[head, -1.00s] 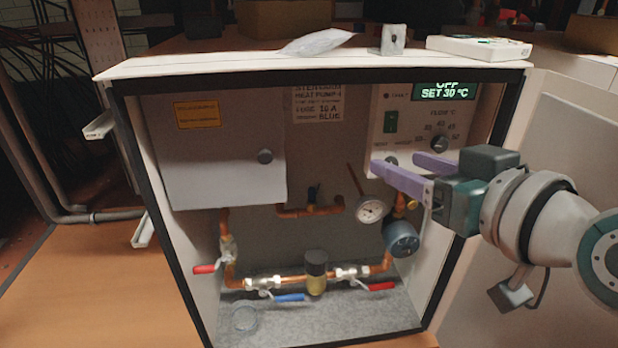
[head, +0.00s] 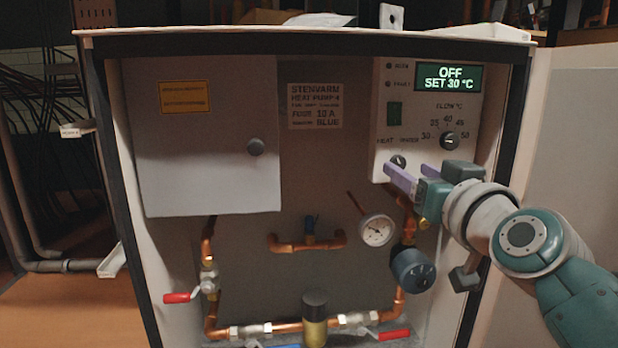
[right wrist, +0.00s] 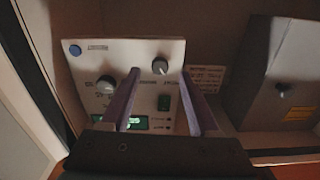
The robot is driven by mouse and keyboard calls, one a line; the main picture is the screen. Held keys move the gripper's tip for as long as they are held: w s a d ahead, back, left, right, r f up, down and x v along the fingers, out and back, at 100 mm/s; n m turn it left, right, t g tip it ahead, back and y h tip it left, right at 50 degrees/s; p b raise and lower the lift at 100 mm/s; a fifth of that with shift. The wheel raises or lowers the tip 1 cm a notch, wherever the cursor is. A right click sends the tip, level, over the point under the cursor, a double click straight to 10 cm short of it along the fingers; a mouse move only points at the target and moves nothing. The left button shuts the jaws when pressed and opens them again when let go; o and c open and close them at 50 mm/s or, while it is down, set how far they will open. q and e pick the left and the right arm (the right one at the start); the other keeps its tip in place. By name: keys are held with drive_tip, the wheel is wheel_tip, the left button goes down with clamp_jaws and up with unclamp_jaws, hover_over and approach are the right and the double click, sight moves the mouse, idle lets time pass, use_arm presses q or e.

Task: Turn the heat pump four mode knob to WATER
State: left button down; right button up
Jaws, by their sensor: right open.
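The heat pump four control panel (head: 383,120) is at the upper right inside the open cabinet, with a display (head: 448,78) reading OFF, SET 30 °C. The small round mode knob (head: 398,161) sits low on the panel, below the HEAT and WATER labels; its pointer is too small to read. My right gripper (head: 407,170) is open and empty, its purple fingers just below and in front of this knob. In the right wrist view the panel appears upside down, and the mode knob (right wrist: 160,65) lies between and beyond the open fingertips (right wrist: 160,75). My left gripper is not in view.
The flow temperature knob (head: 449,140) is up and right of the mode knob; a green switch (head: 394,113) is above it. A round gauge (head: 377,230) and copper pipes are below. A closed grey box (head: 205,140) fills the left side. The cabinet door (head: 575,130) stands open at right.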

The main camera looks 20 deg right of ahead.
sight(398, 163)
drive_tip(key=shift+b+x, duration=0.4)
drive_tip(key=shift+x, duration=0.85)
drive_tip(key=shift+c, duration=0.4)
clamp_jaws()
